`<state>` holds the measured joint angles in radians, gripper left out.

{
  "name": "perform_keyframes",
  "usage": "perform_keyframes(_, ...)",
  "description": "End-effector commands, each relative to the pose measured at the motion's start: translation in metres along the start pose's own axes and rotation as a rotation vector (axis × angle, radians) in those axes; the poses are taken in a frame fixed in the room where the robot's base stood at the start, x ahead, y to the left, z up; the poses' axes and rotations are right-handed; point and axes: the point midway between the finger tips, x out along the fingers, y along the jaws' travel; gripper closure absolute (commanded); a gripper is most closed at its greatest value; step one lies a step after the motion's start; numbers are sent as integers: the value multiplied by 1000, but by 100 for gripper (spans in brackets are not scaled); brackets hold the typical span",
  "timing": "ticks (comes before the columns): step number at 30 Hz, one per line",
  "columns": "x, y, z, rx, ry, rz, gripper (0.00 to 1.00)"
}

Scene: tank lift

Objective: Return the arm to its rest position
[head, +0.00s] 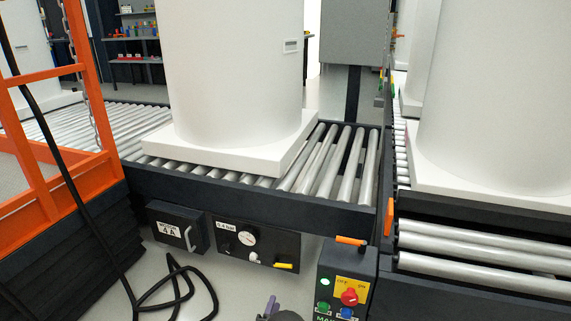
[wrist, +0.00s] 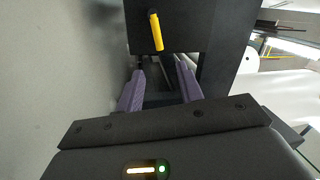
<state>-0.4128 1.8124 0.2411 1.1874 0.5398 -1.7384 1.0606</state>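My gripper (wrist: 160,70) shows in the wrist view with its two purple fingers apart and nothing between them. In the head view only a small part of my gripper (head: 271,306) shows at the bottom edge, left of the control box. Beyond the fingers in the wrist view is a dark panel with a yellow handle (wrist: 156,31), apart from the fingertips. In the head view a yellow handle (head: 284,266) sits on the gauge panel (head: 262,242) under the conveyor.
A white tank (head: 230,70) stands on the roller conveyor (head: 335,165); another tank (head: 500,100) is at right. The control box (head: 345,285) has a red knob and a green light. An orange railing (head: 100,180) and black cables (head: 185,285) are at left.

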Motion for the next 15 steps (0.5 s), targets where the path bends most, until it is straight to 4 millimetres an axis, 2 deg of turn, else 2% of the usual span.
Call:
perform_keyframes(1,13,-18,1,-9,-17,11,63)
perform_keyframes(9,76,-102,1,-145,-199,143,63)
perform_keyframes(15,106,-166,-15,-280,-349,230,63)
